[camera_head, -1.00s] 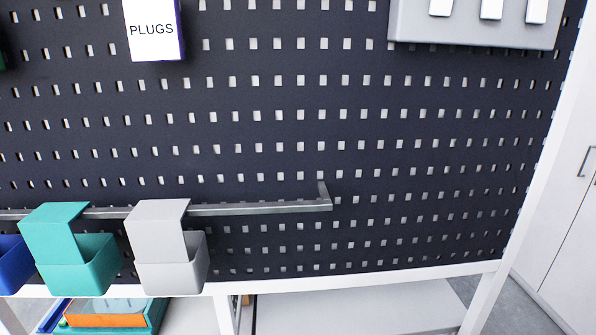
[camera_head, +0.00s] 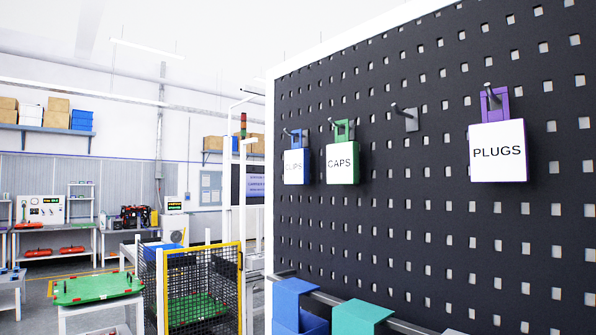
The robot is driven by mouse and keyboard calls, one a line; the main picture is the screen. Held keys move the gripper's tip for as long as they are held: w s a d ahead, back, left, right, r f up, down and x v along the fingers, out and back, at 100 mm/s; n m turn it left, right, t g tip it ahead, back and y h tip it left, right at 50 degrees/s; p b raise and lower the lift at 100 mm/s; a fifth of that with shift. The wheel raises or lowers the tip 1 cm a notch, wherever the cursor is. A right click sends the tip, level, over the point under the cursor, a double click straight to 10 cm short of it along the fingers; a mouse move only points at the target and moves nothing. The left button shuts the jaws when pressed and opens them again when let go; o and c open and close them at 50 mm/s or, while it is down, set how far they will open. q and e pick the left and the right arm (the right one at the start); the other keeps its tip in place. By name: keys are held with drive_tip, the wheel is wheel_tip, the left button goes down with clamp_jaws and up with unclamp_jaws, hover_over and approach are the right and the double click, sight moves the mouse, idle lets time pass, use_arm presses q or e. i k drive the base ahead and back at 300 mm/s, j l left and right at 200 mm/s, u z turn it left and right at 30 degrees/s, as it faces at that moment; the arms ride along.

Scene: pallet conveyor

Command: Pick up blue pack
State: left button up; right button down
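The blue pack (camera_head: 296,166) hangs from a hook on the dark pegboard (camera_head: 432,200), at the board's left end. Its white front label is washed out and seems to read CLIPS. A green pack (camera_head: 342,164) labelled CAPS hangs just to its right. A purple pack (camera_head: 497,151) labelled PLUGS hangs further right and nearer. Neither of my grippers is in view.
An empty hook (camera_head: 405,115) sits between the green and purple packs. A blue bin (camera_head: 290,300) and a teal bin (camera_head: 359,317) hang on a rail below. Left of the board are a yellow-framed mesh cage (camera_head: 205,288) and a green pallet (camera_head: 98,289).

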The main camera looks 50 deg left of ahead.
sight(297, 159)
drive_tip(key=u, duration=1.6)
drive_tip(key=j+z, duration=0.2)
drive_tip(key=z, duration=0.5)
drive_tip(key=j+z, duration=1.05)
drive_tip(key=j, duration=0.15)
